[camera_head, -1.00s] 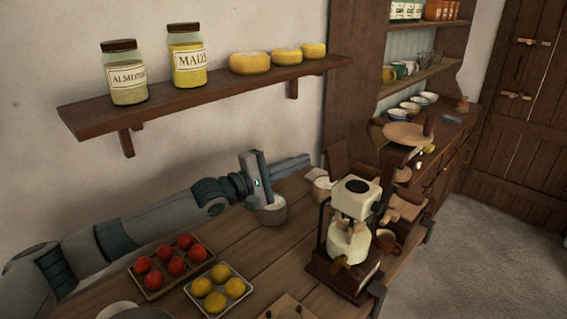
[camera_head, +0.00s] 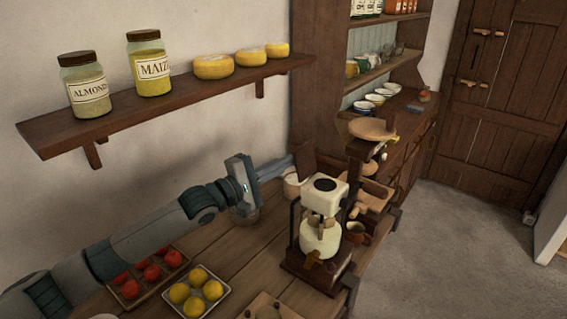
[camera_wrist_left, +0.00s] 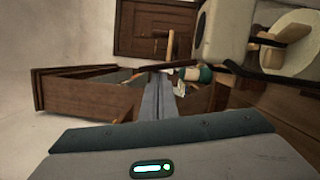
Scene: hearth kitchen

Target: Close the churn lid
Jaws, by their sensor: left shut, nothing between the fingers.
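A cream-coloured device (camera_head: 322,232) in a dark wooden frame stands at the right end of the table. It has a pale block with a dark round top; I cannot tell for sure whether it is the churn. A dark brown panel (camera_head: 304,165) stands upright behind it, possibly a lid. My left gripper (camera_head: 284,165) is shut and empty, to the left of the panel, its fingers pointing right. Whether they touch the panel is unclear. In the left wrist view the shut fingers (camera_wrist_left: 158,98) point ahead, with the pale device (camera_wrist_left: 222,32) at upper right. My right gripper is not in view.
Trays of red fruit (camera_head: 133,289) and yellow fruit (camera_head: 222,291) lie in front. A wall shelf (camera_head: 130,112) with jars and cheeses hangs above my arm.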

